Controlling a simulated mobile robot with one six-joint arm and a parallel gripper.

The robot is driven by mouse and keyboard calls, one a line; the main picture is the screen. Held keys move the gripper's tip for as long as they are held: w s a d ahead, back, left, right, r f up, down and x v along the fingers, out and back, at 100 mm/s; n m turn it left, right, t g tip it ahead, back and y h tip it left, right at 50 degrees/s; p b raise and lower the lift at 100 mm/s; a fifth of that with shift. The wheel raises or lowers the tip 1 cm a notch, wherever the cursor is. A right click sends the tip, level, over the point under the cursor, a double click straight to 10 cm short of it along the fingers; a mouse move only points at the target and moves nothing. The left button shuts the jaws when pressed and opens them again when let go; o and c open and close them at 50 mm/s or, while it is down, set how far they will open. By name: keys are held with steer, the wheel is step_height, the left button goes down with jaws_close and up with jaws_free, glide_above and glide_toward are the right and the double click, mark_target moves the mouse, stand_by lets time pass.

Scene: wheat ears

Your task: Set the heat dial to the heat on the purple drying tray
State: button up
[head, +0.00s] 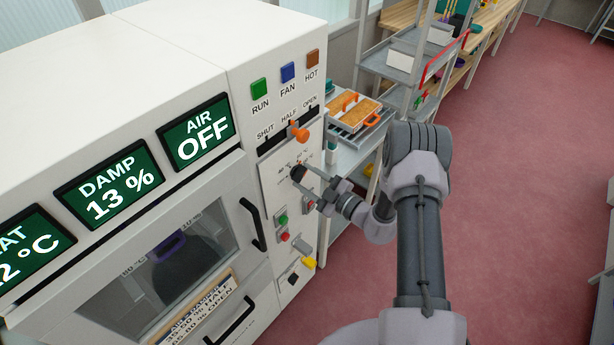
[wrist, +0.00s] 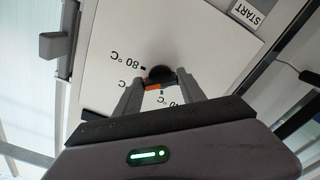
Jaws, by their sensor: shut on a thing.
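The heat dial (wrist: 160,73) is a small black knob with an orange mark on the white panel. Temperature marks surround it; 80 °C is readable upside down in the wrist view, others are partly covered by my fingers. In the head view the dial (head: 298,172) sits below the orange damper lever. My gripper (head: 304,182) is shut on the dial; in the wrist view its fingertips (wrist: 160,82) close on both sides of it. A purple item (head: 170,246), seemingly the drying tray, shows dimly behind the dryer window. Its heat marking is too small to read surely.
The orange damper lever (head: 299,132) stands at the slot labelled SHUT, HALF, OPEN. Green and red buttons and a yellow knob (head: 309,263) lie below the dial. The displays read DAMP 13 % and AIR OFF; the heat display (head: 35,245) is cut off. Shelves with trays stand behind.

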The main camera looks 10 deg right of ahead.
steer(key=shift+s+a+m+p, duration=0.1)
steer(key=shift+m+p, duration=0.45)
steer(key=shift+m, duration=3.25)
steer(key=shift+f, duration=0.1)
steer(key=o, duration=1.4)
steer(key=shift+c, duration=0.2)
steer(key=shift+s, duration=0.1)
steer(key=v, duration=1.7)
steer(key=shift+b, duration=0.35)
